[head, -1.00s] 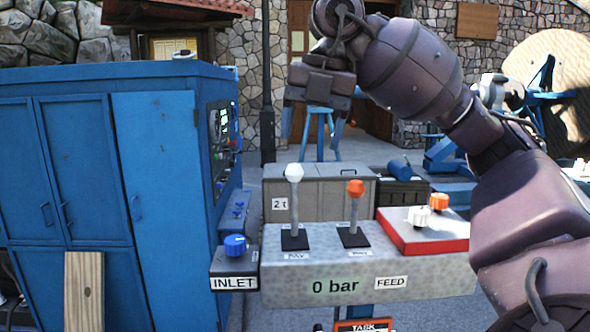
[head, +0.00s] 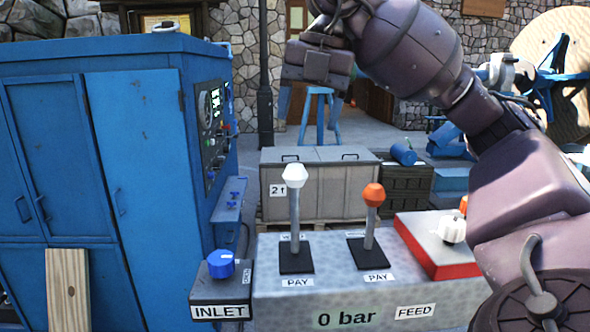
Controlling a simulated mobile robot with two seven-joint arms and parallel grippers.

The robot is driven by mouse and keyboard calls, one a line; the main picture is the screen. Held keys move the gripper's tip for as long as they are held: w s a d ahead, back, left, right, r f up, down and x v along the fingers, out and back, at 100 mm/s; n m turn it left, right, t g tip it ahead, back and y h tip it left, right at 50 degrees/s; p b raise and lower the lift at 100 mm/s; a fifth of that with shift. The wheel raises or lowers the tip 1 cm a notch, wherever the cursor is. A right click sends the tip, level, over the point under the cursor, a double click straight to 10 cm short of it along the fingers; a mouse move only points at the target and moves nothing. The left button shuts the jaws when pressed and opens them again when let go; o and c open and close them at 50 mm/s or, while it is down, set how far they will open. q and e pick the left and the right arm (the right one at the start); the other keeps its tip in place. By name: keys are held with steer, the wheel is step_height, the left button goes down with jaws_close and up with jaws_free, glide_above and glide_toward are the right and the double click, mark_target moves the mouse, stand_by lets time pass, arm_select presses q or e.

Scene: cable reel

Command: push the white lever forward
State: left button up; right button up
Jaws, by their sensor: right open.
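The white lever (head: 295,215) stands upright on the left of the grey control box (head: 310,300), with a white knob on top and a black base plate. An orange-knobbed lever (head: 371,215) stands upright to its right. My right gripper (head: 312,108) hangs above and behind the levers, its fingers pointing down and spread apart with nothing between them. It is apart from the white lever, higher in the picture. My left gripper is out of view.
A blue knob (head: 221,263) sits on the INLET box at the left. A red-edged panel (head: 440,250) with a white knob is at the right, close to my arm. A blue cabinet (head: 140,150) fills the left side. A grey crate (head: 315,200) stands behind the levers.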

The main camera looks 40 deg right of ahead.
mark_target(295, 174)
steer(key=shift+a+f, duration=0.15)
steer(key=shift+f, duration=0.45)
steer(key=f, duration=0.2)
steer(key=w+f, duration=0.1)
steer(key=f, duration=0.2)
steer(key=a+f, duration=0.1)
steer(key=f, duration=0.2)
steer(key=shift+w+f, duration=0.15)
steer(key=shift+w+a+f, duration=0.1)
steer(key=shift+f, duration=0.4)
steer(key=shift+c, duration=0.5)
